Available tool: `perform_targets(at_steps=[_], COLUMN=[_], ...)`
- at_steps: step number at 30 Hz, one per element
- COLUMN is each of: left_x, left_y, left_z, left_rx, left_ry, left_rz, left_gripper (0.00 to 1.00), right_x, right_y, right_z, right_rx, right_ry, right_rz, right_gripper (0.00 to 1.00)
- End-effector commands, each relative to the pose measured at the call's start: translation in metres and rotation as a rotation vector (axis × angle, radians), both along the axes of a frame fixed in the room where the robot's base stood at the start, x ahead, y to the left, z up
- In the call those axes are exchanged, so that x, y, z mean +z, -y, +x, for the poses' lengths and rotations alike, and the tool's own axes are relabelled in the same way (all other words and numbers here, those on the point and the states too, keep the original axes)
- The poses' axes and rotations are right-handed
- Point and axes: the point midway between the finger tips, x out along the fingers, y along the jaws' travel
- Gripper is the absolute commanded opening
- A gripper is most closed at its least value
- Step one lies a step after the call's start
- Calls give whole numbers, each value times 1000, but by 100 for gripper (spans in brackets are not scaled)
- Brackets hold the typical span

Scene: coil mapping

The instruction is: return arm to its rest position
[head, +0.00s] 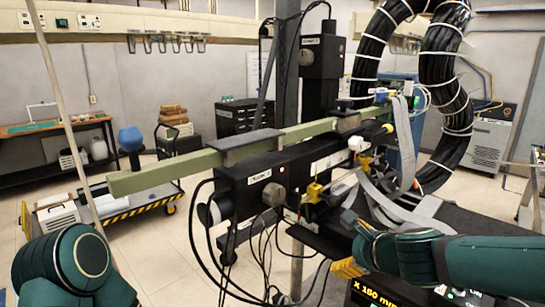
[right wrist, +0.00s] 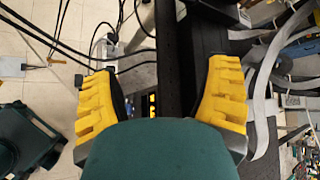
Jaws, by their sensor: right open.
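My right arm (head: 480,262) comes in from the right edge of the head view, over the dark machine bed. My right gripper (head: 353,250) has yellow-padded fingers and points left, near the front of the coil-mapping machine. In the right wrist view the gripper (right wrist: 160,98) is open, its two yellow fingers wide apart with nothing held between them. Cables, tiled floor and a black edge of the machine show beyond the fingers. A dark green link of my left arm (head: 75,260) shows at the lower left of the head view; the left gripper is out of view.
The black machine box (head: 275,185) carries a long green beam (head: 165,173). Black cables (head: 205,235) hang in front. Grey ribbon cables (head: 405,150) and a yellow fitting (head: 314,192) are close to my right gripper. A cart (head: 140,205) stands at left. Some floor is clear.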

Motion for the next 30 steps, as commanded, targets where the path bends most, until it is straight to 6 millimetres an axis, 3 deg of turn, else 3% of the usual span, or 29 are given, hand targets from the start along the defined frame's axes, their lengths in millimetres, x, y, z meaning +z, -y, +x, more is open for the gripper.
perform_targets(at_steps=[1, 6, 11, 15, 18, 21, 25, 30], left_x=[-6, -16, -26, -34, -39, -42, -44, -44], left_y=[0, -1, -1, -1, -1, -2, -2, -2], left_z=[0, 2, 4, 6, 7, 7, 8, 8], left_rx=[3, 6, 10, 14, 16, 18, 18, 18], left_ry=[1, 5, 9, 12, 14, 15, 16, 16], left_rz=[1, 1, 3, 3, 4, 4, 4, 4], left_gripper=[0, 0, 0, 0, 0, 0, 0, 0], right_x=[-44, -162, -267, -344, -385, -410, -426, -429], right_y=[-2, -5, -13, -26, -37, -48, -56, -58], right_z=[0, -15, -50, -92, -123, -148, -166, -171], right_rx=[61, 340, 696, 1041, 1257, 1417, 1529, 1558], right_ry=[-46, -138, -174, -140, -83, -16, 44, 66], right_rz=[-104, -443, -708, -862, -920, -947, -958, -961], right_gripper=[75, 75, 75, 75, 75, 75, 75, 75])
